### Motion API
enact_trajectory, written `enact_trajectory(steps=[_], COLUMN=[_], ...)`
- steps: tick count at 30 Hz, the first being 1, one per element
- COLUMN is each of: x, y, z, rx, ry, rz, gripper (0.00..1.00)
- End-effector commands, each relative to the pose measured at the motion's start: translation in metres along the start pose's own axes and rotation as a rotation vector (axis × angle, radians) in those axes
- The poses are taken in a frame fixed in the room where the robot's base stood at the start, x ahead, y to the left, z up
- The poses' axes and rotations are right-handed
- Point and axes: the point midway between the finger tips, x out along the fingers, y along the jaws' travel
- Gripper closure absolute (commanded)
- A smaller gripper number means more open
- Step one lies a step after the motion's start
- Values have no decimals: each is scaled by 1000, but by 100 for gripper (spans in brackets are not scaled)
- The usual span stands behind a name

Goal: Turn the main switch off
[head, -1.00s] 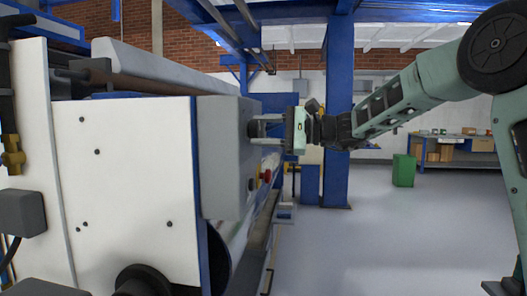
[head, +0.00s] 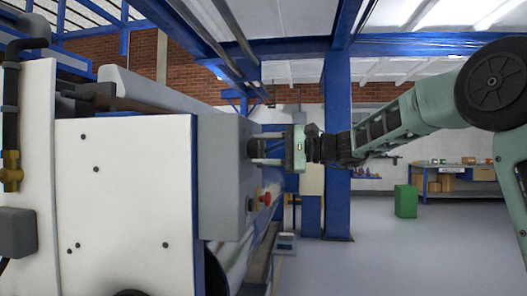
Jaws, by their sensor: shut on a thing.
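The main switch (head: 252,148) is a dark round knob on the side face of a grey control box (head: 222,178) at the end of the machine. My gripper (head: 257,149) reaches it from the right, level, with its fingers pointing left. The fingers are shut on the switch knob and partly hide it. The knob's handle angle and any markings cannot be made out from this side.
A red button (head: 265,199) sticks out of the same box just below my gripper. The white machine panel (head: 125,200) fills the left. A blue column (head: 337,150) stands behind my gripper. Open floor lies to the right, with a green bin (head: 405,201) farther back.

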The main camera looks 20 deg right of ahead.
Motion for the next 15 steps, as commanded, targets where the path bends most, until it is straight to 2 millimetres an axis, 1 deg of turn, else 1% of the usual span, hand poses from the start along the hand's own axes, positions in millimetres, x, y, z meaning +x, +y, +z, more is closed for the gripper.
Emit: enact_trajectory(steps=[1, 2, 3, 11, 15], x=[0, 0, 0, -1, -10], y=[1, 1, 1, 0, 0], z=[0, 0, 0, 0, -1], rx=[-2, -1, -1, 0, -1], ry=[0, 0, 0, 0, 2], rz=[3, 3, 3, 1, 1], gripper=[46, 37, 32, 32, 32])
